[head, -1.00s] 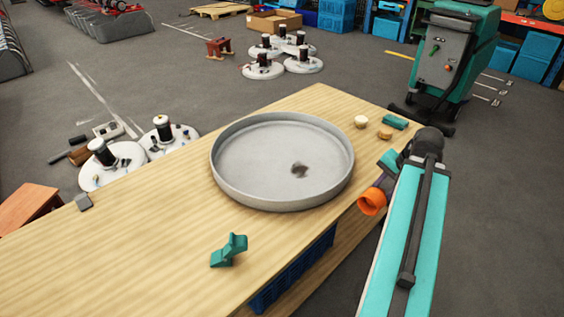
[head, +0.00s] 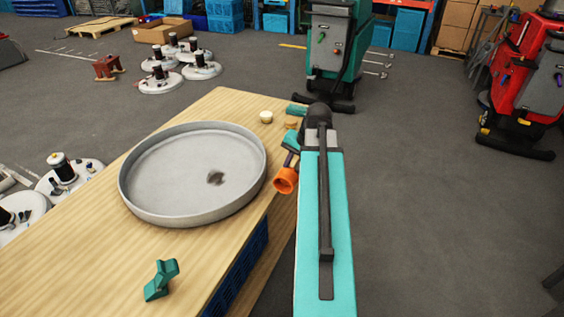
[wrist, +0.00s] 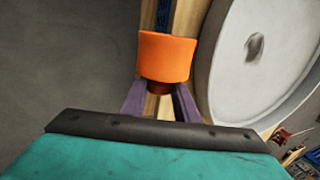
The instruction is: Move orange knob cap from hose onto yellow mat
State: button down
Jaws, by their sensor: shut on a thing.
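The orange knob cap (head: 286,180) is held in my gripper (head: 289,160), at the right edge of the wooden table beside the grey round tray. In the wrist view the orange cap (wrist: 165,57) sits between the purple fingers of my gripper (wrist: 160,88), which are shut on its narrower lower part. The cap appears to be off the table surface. No yellow mat and no hose can be made out in either view.
The large round tray (head: 135,203) with a dark spot stands on the wooden table (head: 90,255). A teal clamp-like piece (head: 161,280) lies at the front. A cream cap (head: 266,117) is at the far corner. Open floor (head: 430,220) lies right; a teal machine (head: 338,45) and a red machine (head: 530,75) stand behind.

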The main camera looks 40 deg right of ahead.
jog(key=w+d, duration=0.1)
jog(key=w, duration=0.2)
jog(key=w+d+p, duration=0.1)
jog(key=w+d, duration=0.1)
jog(key=w, duration=0.1)
jog(key=w+d+f, duration=0.1)
jog(key=w+d, duration=0.1)
jog(key=w, duration=0.1)
jog(key=shift+w+p, duration=0.3)
jog(key=shift+f+p, duration=0.4)
jog(key=shift+f, duration=1.35)
jog(key=shift+f, duration=0.1)
jog(key=c, duration=1.7)
grip_release()
jog(key=shift+c, duration=0.2)
jog(key=shift+o, duration=0.4)
jog(key=b+v, duration=0.1)
jog(key=v, duration=1.1)
